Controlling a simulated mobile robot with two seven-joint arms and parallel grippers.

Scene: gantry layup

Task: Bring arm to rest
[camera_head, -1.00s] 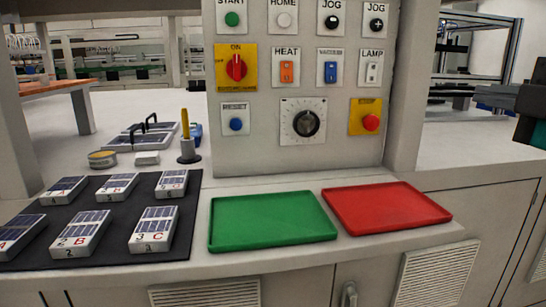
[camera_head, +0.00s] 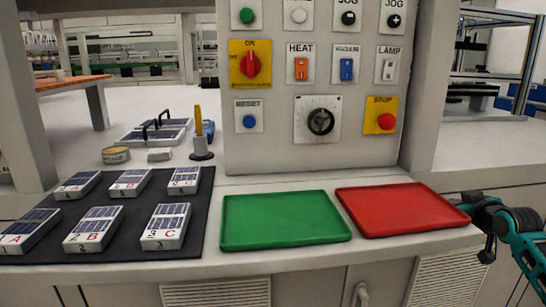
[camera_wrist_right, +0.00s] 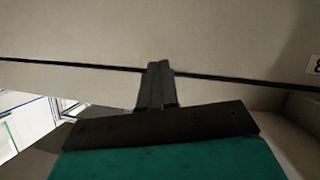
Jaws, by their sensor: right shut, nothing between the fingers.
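My right arm (camera_head: 525,245), teal and black, comes in at the right edge of the head view, beside the red tray and the counter's front edge. Its fingertips cannot be made out clearly there. In the right wrist view my right gripper (camera_wrist_right: 158,68) is shut, its two dark fingers together with nothing between them. Behind the fingers is a plain pale surface with a dark seam; I cannot tell whether they touch it. My left gripper is not in view.
A green tray (camera_head: 285,220) and a red tray (camera_head: 400,210), both empty, lie on the counter below the control panel (camera_head: 275,120). A black mat (camera_head: 130,250) at left carries several labelled blocks. Cabinet doors are below the counter.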

